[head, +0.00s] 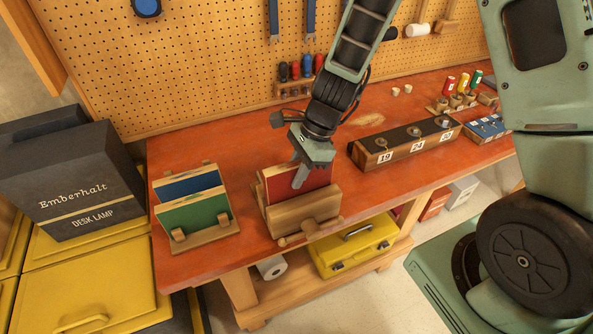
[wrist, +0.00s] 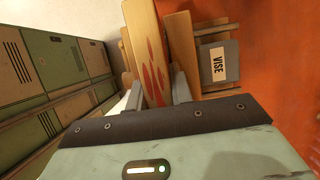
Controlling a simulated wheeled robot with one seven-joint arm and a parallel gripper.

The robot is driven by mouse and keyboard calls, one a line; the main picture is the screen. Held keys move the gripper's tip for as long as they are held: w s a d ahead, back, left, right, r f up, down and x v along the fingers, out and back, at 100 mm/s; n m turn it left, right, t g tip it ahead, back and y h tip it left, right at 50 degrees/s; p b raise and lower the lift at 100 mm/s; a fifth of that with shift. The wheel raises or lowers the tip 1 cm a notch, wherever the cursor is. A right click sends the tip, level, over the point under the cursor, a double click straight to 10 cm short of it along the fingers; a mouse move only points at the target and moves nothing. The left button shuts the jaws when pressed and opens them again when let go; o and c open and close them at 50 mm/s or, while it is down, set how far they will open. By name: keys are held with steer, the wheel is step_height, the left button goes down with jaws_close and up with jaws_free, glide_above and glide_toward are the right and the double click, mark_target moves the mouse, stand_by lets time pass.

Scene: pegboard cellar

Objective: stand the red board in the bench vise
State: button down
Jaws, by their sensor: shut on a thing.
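The red board (head: 318,178) stands upright in the wooden bench vise (head: 304,213), behind the front jaw. My gripper (head: 299,180) reaches down from above and is shut on the board's upper part, hiding some of its face. In the wrist view, my gripper's grey fingertips (wrist: 159,88) are on either side of a wooden strip with red patches, which looks like the red board (wrist: 155,76). A vise jaw (wrist: 181,50) and a grey plate marked VISE (wrist: 230,70) lie beside it. I cannot tell how tightly the jaws touch the board.
A wooden rack (head: 206,237) left of the vise holds a green board (head: 194,214) and a blue board (head: 190,184). A numbered block (head: 400,150) stands to the right. A dark lamp box (head: 75,190) is at far left. The bench (head: 262,155) is clear behind the vise.

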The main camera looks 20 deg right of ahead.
stand_by(0.3)
steer(key=shift+f+b, duration=1.2)
steer(key=shift+f, duration=0.2)
steer(key=c, duration=1.2)
jaws_free()
steer(key=shift+o, duration=0.2)
steer(key=shift+r, duration=0.1)
step_height(320, 180, up, 10)
steer(key=p, duration=0.9)
steer(key=shift+p, duration=0.3)
